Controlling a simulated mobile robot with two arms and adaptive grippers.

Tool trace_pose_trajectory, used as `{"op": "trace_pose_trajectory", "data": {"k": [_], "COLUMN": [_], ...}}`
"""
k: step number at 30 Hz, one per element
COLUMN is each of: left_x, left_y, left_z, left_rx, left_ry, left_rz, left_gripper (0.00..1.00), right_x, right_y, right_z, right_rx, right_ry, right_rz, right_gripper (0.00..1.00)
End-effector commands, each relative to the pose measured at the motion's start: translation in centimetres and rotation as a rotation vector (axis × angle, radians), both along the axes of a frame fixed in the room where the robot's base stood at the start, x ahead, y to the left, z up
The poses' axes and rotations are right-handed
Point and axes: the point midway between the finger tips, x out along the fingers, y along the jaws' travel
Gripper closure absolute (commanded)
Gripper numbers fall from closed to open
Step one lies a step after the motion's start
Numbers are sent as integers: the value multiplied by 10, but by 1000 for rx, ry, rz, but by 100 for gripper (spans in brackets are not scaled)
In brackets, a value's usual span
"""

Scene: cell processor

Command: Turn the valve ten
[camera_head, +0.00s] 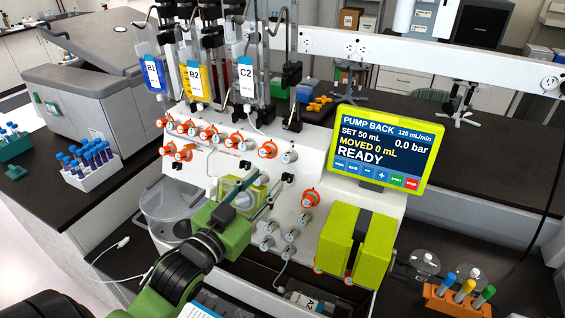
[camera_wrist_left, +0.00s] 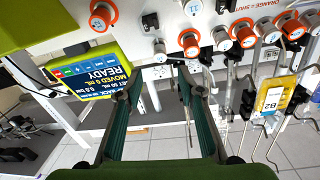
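The white processor panel (camera_head: 335,215) carries several round valves, some with orange rings and some plain grey-white. Their numbers are too small to read in the head view, so I cannot tell which is valve ten. One orange valve (camera_head: 310,198) and a grey valve (camera_head: 290,157) sit right of my left gripper (camera_head: 270,187). In the left wrist view the left gripper (camera_wrist_left: 157,83) has its fingers apart with nothing between them. An orange valve (camera_wrist_left: 189,41) and a grey valve (camera_wrist_left: 160,52) show beyond the fingertips. My right gripper is not in view.
A yellow-framed screen (camera_head: 380,150) reads PUMP BACK, READY. A yellow-green block (camera_head: 357,247) stands out below it. Bags B1, B2 and C2 (camera_head: 246,78) hang above the panel. Tube racks stand at left (camera_head: 95,175) and lower right (camera_head: 458,303). A clear vessel (camera_head: 165,215) is left of the gripper.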

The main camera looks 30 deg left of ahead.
Motion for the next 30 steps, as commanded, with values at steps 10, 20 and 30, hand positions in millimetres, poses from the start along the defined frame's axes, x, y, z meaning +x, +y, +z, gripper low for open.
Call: {"op": "trace_pose_trajectory", "data": {"k": [10,20,30], "left_x": [62,88,89], "left_y": [-1,-1,-1], "left_z": [5,2,1], "left_rx": [0,1,1], "left_ry": [-2,-1,0], "left_rz": [1,0,0], "left_gripper": [65,65,83], "right_x": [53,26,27], "right_y": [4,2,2], "right_z": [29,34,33], "right_rx": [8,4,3], "right_ry": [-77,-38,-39], "right_rz": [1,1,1], "right_gripper": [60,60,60]}}
